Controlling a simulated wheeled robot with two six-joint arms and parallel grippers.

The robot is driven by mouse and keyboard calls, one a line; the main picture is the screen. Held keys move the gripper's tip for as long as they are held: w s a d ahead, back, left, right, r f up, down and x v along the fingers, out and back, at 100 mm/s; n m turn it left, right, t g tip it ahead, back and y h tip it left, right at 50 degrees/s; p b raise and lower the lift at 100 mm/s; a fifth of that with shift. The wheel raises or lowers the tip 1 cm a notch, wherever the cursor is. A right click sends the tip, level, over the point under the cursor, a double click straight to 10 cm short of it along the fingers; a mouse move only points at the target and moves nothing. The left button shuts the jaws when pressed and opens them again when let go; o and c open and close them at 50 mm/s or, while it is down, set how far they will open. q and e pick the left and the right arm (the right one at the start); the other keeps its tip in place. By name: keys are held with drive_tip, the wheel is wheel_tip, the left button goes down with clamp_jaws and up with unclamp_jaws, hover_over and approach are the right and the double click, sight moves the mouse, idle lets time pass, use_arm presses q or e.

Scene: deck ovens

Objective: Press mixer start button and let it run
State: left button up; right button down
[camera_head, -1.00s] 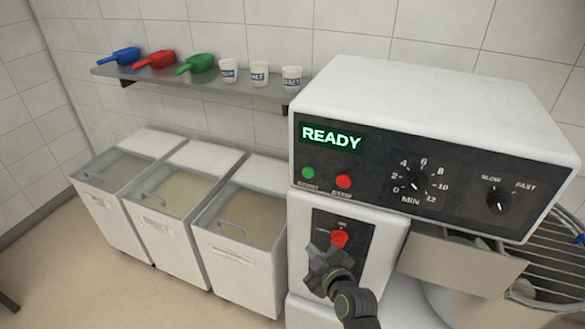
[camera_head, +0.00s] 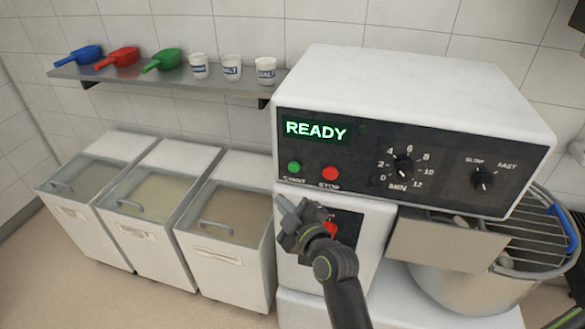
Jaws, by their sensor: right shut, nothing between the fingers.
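The mixer (camera_head: 430,90) stands at the right with a black control panel. Its display (camera_head: 316,130) reads READY in green. The green start button (camera_head: 293,167) is at the panel's lower left, beside the red stop button (camera_head: 330,173). My right gripper (camera_head: 281,201) is shut and empty, its tip pointing up a little below and left of the start button, apart from it in the picture. My right arm covers part of the lower black plate with a red switch (camera_head: 331,229). My left gripper is not in view.
A timer dial (camera_head: 403,168) and a speed knob (camera_head: 482,181) sit right on the panel. The bowl (camera_head: 450,285) with a wire guard (camera_head: 535,240) is at the lower right. Lidded bins (camera_head: 225,272) stand left, under a shelf (camera_head: 130,78) with scoops and cups.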

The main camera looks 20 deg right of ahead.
sight(294, 167)
drive_tip(key=shift+w+d, duration=0.8)
drive_tip(key=shift+w, duration=0.35)
drive_tip(key=shift+w+d, duration=0.8)
drive_tip(key=shift+w, duration=0.3)
drive_tip(key=shift+w+d, duration=0.8)
drive_tip(key=shift+w, duration=0.35)
drive_tip(key=shift+w, duration=0.1)
drive_tip(key=shift+w+d, duration=0.2)
drive_tip(key=shift+w, duration=0.05)
drive_tip(key=shift+w+d, duration=0.25)
drive_tip(key=shift+w, duration=0.1)
drive_tip(key=shift+s+a, duration=0.1)
idle(0.4)
drive_tip(key=shift+s+a, duration=0.4)
drive_tip(key=shift+s, duration=0.25)
